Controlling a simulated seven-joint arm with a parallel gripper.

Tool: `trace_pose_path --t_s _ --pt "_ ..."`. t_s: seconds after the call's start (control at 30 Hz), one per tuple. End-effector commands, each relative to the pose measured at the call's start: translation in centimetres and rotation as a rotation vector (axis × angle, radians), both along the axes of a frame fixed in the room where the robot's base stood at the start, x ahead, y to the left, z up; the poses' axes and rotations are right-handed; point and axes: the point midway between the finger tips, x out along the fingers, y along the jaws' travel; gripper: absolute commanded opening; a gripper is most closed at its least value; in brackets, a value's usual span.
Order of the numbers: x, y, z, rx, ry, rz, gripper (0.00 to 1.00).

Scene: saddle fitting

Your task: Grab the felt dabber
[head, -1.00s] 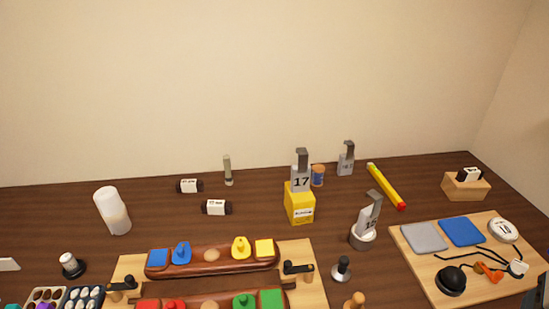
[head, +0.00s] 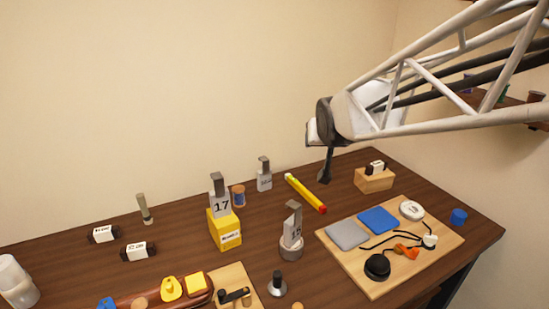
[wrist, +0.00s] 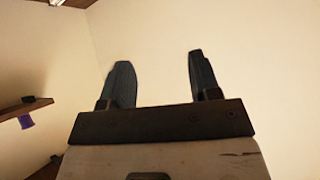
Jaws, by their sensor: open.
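My gripper (head: 324,176) is in the air above the back right of the table in the head view. In the wrist view my gripper (wrist: 160,78) has its two dark fingers apart, with only bare wall between them. No thing is clearly recognisable as the felt dabber. A slim grey-beige upright piece (head: 145,209) stands at the back left, and a small dark knobbed piece with a pale base (head: 277,284) stands at the front; I cannot tell whether either is it. My gripper is apart from both.
A board (head: 340,268) with grey and blue pads, a black dome and cords lies at the right. A yellow block (head: 224,230) with a numbered metal piece, a yellow-red bar (head: 306,194) and a wooden block (head: 374,180) stand around. A shelf (wrist: 22,107) is on the wall.

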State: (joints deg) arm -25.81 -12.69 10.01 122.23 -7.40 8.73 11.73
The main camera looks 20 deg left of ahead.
Motion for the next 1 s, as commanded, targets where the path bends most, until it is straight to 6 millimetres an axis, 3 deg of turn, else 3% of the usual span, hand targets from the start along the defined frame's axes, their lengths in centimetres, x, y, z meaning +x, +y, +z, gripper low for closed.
trace_pose_path --t_s 0.03,0.33,0.67,0.77,0.87,1.0 --pt "0.8 2.3 -0.1 0.014 -0.021 0.026 0.57" --pt "3.8 15.8 0.4 0.14 -0.165 0.173 0.57" --pt "3.2 31.5 -0.3 0.304 -0.289 0.348 0.57" --pt "1.9 35.8 -1.7 0.334 -0.309 0.406 0.57" --pt "-0.1 39.5 -4.6 0.339 -0.309 0.47 0.57" --pt "-4.1 43.5 -11.2 0.297 -0.281 0.574 0.57"
